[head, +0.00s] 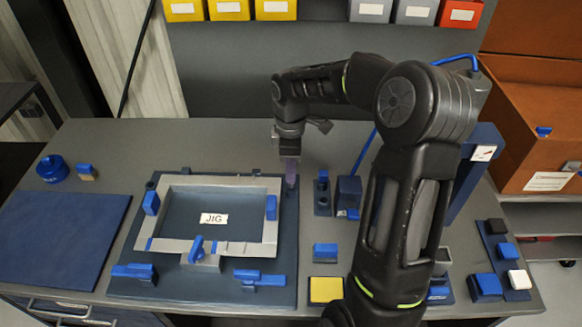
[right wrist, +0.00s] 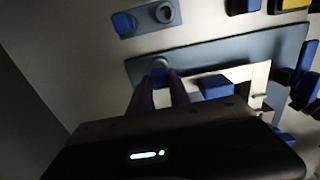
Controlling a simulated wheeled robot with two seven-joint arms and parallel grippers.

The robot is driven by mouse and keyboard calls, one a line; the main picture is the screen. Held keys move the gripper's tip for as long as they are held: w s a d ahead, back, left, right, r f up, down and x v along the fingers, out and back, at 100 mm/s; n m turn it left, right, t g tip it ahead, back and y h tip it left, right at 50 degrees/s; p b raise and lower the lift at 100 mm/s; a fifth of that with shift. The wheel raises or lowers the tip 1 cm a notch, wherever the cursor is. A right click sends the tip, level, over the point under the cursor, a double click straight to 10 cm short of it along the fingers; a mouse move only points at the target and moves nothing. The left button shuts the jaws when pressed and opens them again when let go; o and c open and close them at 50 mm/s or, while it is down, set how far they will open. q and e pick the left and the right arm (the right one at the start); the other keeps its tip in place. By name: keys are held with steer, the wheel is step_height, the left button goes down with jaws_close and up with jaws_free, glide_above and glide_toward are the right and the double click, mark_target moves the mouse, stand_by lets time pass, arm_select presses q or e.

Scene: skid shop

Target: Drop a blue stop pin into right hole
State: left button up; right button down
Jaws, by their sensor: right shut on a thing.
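The dark blue jig base (head: 120,290) carries a light grey frame (head: 225,181) with a "JIG" label. My right gripper (head: 290,184) points down at the base's far right corner. A small pin stand (head: 322,202) right of the jig holds another blue pin (head: 323,174) beside an empty socket. My left gripper is not in view.
Blue clamps (head: 135,271) sit around the frame. A blue mat (head: 60,240) lies left. My right arm covers the right middle of the bench.

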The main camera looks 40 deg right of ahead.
steer(key=shift+f+b, duration=0.75)
steer(key=shift+f, duration=0.6)
stand_by(1.6)
steer(key=c, duration=1.1)
jaws_free()
steer(key=shift+c, duration=0.2)
steer(key=shift+o, duration=0.3)
steer(key=o, duration=0.3)
steer(key=shift+o, duration=0.2)
steer(key=shift+r+p, duration=2.7)
steer(key=shift+r, duration=0.8)
